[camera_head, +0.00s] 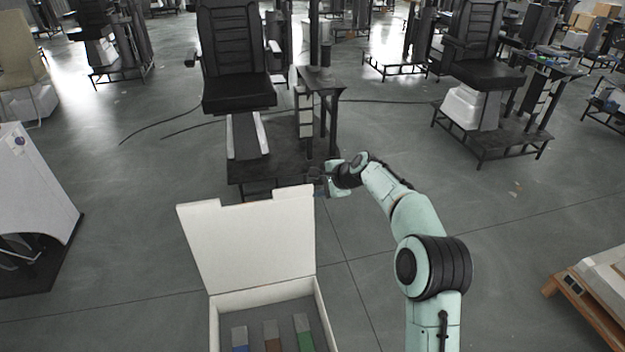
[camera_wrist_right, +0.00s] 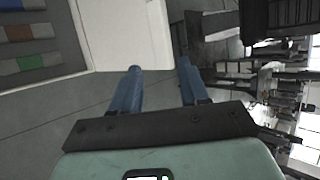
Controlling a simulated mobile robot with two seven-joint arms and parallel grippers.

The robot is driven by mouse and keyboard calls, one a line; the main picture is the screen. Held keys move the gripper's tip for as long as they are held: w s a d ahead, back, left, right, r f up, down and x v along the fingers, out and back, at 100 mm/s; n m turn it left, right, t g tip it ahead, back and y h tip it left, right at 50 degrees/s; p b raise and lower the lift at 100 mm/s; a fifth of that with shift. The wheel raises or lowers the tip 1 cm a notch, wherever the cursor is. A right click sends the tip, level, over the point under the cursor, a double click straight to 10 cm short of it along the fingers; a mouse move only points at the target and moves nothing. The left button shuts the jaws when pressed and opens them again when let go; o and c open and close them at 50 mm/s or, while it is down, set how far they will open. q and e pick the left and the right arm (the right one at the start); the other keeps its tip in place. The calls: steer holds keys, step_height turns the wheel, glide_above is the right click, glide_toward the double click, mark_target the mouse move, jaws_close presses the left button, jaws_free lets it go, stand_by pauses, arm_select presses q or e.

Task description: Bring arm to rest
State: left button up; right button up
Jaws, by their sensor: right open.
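My right arm (camera_head: 418,220) reaches forward from the bottom right of the head view. Its gripper (camera_head: 318,181) is beyond the upper right corner of the raised box lid, small and partly dark against the chair platform. In the right wrist view the two blue fingers of the gripper (camera_wrist_right: 160,68) are spread apart with nothing between them. My left arm and gripper do not show in either view.
A white box with its lid (camera_head: 255,242) raised stands at the bottom centre, holding blue (camera_head: 240,348), brown (camera_head: 272,344) and green (camera_head: 305,340) blocks. A black chair (camera_head: 238,90) on a platform stands ahead. A pallet (camera_head: 590,306) is at right.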

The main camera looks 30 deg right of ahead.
steer(key=s+a+f+n+g, duration=0.2)
steer(key=s+a+f, duration=0.25)
steer(key=f, duration=0.55)
steer(key=s+a+f+n+g, duration=0.1)
steer(key=s+a+f+n, duration=0.3)
steer(key=f, duration=0.7)
steer(key=s+a+f+g, duration=0.2)
steer(key=s+f, duration=0.3)
steer(key=f, duration=0.5)
steer(key=s+a+f+n+g, duration=0.25)
steer(key=s+a+f, duration=0.2)
steer(key=s, duration=0.35)
steer(key=s+a+f+n+g, duration=0.1)
steer(key=s+a+f+n, duration=0.3)
steer(key=s, duration=0.4)
steer(key=s+a+n, duration=0.1)
steer(key=s+a, duration=0.2)
steer(key=s, duration=0.4)
steer(key=s+a+f+n+g+y, duration=0.1)
steer(key=s+a+n, duration=0.1)
steer(key=s, duration=0.6)
steer(key=shift+a+f, duration=0.15)
steer(key=shift+a, duration=0.7)
steer(key=shift+d, duration=0.15)
